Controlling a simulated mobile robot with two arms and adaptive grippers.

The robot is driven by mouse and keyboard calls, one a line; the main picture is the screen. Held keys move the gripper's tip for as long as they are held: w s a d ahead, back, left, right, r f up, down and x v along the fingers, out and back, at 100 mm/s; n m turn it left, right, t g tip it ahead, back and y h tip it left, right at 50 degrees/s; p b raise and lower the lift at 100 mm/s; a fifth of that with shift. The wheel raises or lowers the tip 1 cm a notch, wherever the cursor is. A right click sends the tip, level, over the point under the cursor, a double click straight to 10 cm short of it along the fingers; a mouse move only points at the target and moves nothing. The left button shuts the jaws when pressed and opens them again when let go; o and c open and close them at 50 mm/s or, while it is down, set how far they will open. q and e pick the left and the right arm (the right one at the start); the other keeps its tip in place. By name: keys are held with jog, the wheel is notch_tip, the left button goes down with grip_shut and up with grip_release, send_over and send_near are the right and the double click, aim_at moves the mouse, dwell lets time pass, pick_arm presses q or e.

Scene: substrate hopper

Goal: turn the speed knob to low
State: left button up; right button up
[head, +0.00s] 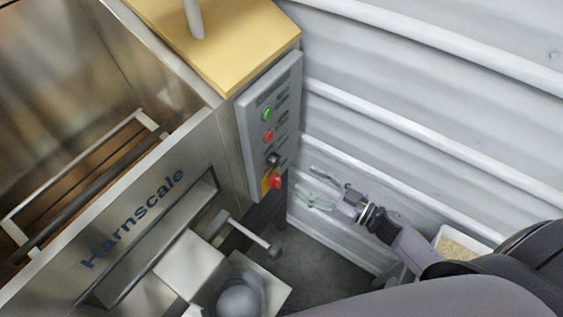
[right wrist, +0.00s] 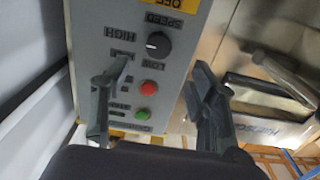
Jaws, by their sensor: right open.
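The speed knob is a round black dial (right wrist: 158,45) on the grey control panel (right wrist: 190,90). Its white mark is on the left side in the right wrist view, where the SPEED, HIGH and LOW labels show upside down. In the head view the knob (head: 273,159) sits below the red button. My right gripper (head: 318,187) is open and empty, to the right of the panel and apart from the knob. In the right wrist view its two fingers (right wrist: 163,67) are spread, with the knob in the picture above and between them. My left gripper is not in view.
The panel also carries a green button (head: 268,113), a red button (head: 268,135) and a red-and-yellow switch (head: 275,182). The metal Harnscale hopper (head: 140,225) stands to the left. A corrugated white wall (head: 420,90) is behind my right arm.

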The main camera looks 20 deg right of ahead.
aim_at(278, 164)
jog(key=p+x, duration=0.1)
jog(key=x, duration=0.7)
jog(key=shift+w, duration=0.15)
jog(key=shift+w+a, duration=0.25)
jog(key=shift+w, duration=0.05)
jog(key=shift+w+a, duration=0.15)
jog(key=shift+w, duration=0.05)
jog(key=shift+c, duration=0.3)
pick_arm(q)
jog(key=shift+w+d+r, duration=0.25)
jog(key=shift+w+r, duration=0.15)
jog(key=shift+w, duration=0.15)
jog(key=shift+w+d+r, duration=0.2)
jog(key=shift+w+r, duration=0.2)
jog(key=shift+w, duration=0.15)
pick_arm(e)
jog(key=c, duration=1.1)
